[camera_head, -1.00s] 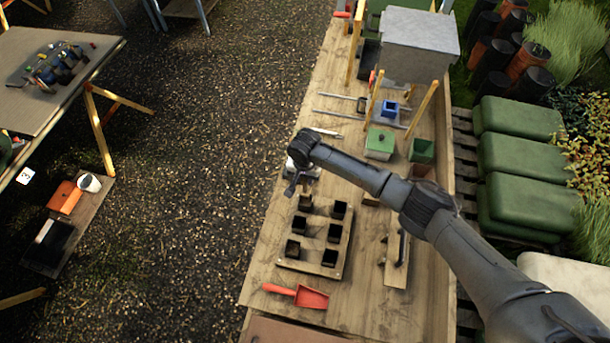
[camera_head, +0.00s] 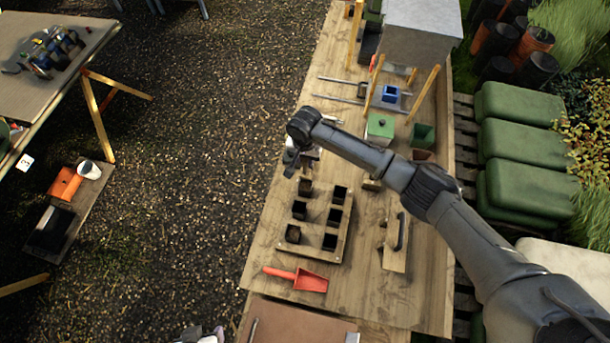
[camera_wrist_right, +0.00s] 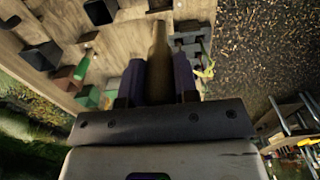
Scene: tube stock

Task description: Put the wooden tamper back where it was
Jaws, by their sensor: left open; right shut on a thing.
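The wooden tamper (camera_wrist_right: 158,58) shows in the right wrist view as a tan rod between the two dark fingers of my right gripper (camera_wrist_right: 159,78), which is shut on it. My left gripper (camera_head: 207,336) only peeks in at the bottom edge, left of the bench's near end, open and away from the tamper.
Several black pots stand on the tray. A red scoop (camera_head: 300,279) lies in front of it, and a board with a handle (camera_head: 396,245) lies to its right. Green boxes (camera_head: 380,126), upright wooden posts and a grey box (camera_head: 420,30) stand farther back. Gravel lies left of the bench.

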